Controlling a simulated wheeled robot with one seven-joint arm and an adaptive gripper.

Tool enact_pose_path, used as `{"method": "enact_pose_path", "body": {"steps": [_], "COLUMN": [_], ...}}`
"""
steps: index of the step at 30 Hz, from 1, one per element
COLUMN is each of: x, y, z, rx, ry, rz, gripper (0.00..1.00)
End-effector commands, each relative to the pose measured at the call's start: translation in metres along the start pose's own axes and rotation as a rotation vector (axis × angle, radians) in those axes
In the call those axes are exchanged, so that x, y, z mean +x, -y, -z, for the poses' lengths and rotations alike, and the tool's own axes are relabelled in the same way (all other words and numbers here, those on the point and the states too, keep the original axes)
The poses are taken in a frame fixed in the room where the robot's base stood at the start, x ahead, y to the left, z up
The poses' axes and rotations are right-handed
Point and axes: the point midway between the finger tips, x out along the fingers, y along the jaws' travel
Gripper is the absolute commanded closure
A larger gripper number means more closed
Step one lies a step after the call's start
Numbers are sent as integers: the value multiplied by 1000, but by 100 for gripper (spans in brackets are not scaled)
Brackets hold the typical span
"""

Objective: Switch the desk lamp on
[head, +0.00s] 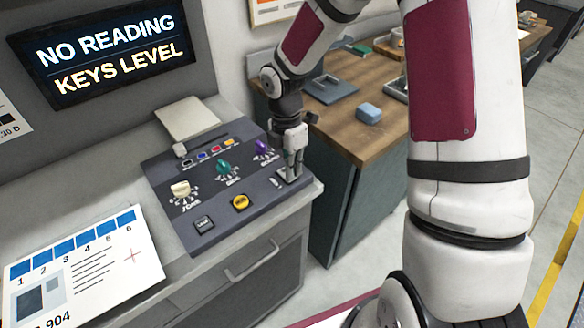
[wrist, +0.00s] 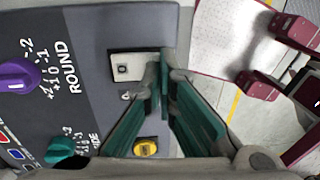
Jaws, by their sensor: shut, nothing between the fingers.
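No desk lamp can be made out in either view. A dark control panel (head: 235,195) lies on the grey cabinet top. At its right end is a pale metal switch plate (head: 280,181), partly hidden by my gripper (head: 294,166). In the wrist view the plate (wrist: 119,66) shows a small dark square switch at its middle and a small mark beside it. My gripper (wrist: 160,82) is shut and empty, with its fingertips over or beside the plate's edge. I cannot tell whether they touch it.
The panel carries a cream knob (head: 181,189), a green knob (head: 223,167), a purple knob (head: 262,147), a yellow button (head: 240,202) and a dark button (head: 203,223). A printed card (head: 110,262) lies left. A wooden desk (head: 362,140) stands right, with a blue block (head: 369,113).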

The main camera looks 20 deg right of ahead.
Motion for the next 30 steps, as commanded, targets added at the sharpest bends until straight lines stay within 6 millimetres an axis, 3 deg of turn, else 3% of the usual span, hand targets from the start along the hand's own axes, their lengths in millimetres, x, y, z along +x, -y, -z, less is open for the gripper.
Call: {"method": "enact_pose_path", "body": {"steps": [8,30], "x": [8,-1], "y": [4,-11], "z": [1,0], "rx": [0,-1], "ry": [-2,0], "rz": [4,1], "gripper": [100,100]}}
